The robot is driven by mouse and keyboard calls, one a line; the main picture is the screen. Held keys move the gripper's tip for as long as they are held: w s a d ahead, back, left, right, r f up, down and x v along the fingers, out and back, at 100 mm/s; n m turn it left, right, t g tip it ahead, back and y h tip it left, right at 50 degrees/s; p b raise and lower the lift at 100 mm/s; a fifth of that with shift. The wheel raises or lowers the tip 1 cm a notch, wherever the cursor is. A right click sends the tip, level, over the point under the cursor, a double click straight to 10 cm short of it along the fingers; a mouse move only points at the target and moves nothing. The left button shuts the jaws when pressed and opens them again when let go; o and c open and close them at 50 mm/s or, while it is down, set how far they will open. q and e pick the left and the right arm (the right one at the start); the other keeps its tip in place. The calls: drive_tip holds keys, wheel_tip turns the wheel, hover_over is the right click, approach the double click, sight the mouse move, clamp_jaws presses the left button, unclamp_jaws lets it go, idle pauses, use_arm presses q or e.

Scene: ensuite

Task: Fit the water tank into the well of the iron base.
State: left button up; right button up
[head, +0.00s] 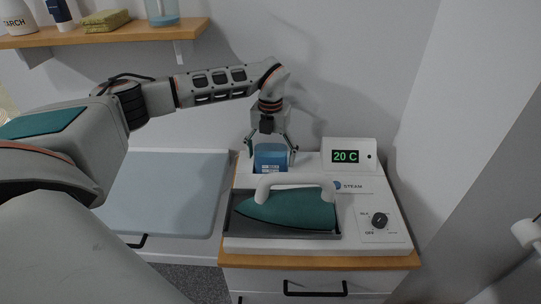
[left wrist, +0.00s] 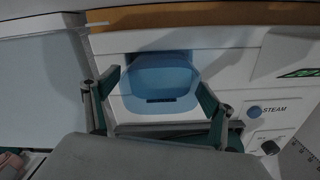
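The blue water tank (head: 270,155) stands upright at the back left of the white iron base (head: 375,190), behind the iron. Its lower edge sits at the well there; I cannot tell how deep it sits. In the left wrist view the tank (left wrist: 160,82) shows as a blue translucent block. My left gripper (head: 271,150) points down over the tank, one finger on each side, spread wider than it. The fingers also show in the left wrist view (left wrist: 160,98), with a gap beside the tank. My right gripper is not in view.
A teal iron (head: 290,208) with a white handle rests in the base's grey tray. A display (head: 345,156) reads 20 C, and a dark knob (head: 379,220) is at front right. A wall shelf (head: 110,36) holds bottles. A pale board (head: 165,190) lies left.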

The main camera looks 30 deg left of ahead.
use_arm(q)
drive_tip(key=shift+r, duration=0.1)
wheel_tip(320, 180, up, 8)
drive_tip(key=shift+b, duration=0.35)
drive_tip(key=shift+f, duration=0.2)
idle(0.3)
